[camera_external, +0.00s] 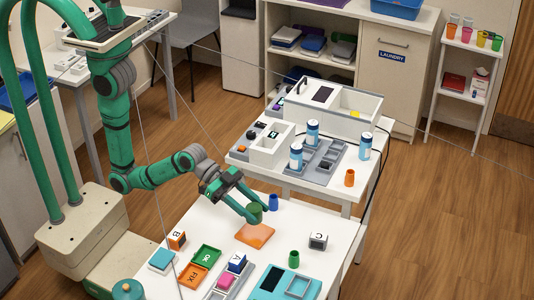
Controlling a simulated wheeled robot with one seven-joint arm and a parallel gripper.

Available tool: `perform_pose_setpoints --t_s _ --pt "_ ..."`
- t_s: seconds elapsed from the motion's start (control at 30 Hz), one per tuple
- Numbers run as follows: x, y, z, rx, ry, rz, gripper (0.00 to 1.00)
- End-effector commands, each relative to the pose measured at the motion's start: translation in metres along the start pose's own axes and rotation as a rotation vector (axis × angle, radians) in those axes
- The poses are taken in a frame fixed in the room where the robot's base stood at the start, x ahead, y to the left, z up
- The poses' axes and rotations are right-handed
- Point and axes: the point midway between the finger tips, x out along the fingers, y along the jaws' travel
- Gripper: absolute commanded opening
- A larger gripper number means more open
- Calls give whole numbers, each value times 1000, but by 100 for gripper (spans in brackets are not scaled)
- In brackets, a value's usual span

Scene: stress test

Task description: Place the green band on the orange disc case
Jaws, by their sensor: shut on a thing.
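The green band (255,211) is a short dark green ring, seen in the external view near the far side of the white table. My gripper (256,214) is shut on it, with a finger on either side. The orange disc case (256,236) is a flat orange square lying on the table. The band is at the case's far edge in the picture; I cannot tell whether it touches the case or hangs just above it. The top of the case is otherwise bare. The fingers hide part of the band.
A blue cylinder (273,203) stands close to the right of my gripper. A green cup (294,258) and a C cube (318,241) are to the right. Green OK (206,255) and orange FIX (193,275) trays lie at the front left.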

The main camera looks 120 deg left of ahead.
Motion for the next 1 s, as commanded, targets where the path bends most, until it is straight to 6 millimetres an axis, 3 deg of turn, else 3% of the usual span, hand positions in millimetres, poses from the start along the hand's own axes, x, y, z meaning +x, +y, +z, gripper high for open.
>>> perform_pose_setpoints --t_s 0.43,0.9,0.93,1.0 --pt "20 -1 47 -1 -1 0 17" --pt "23 -1 53 -1 1 -1 17" --pt "23 -1 53 -1 2 -1 44" --pt "22 -1 53 -1 2 -1 58"
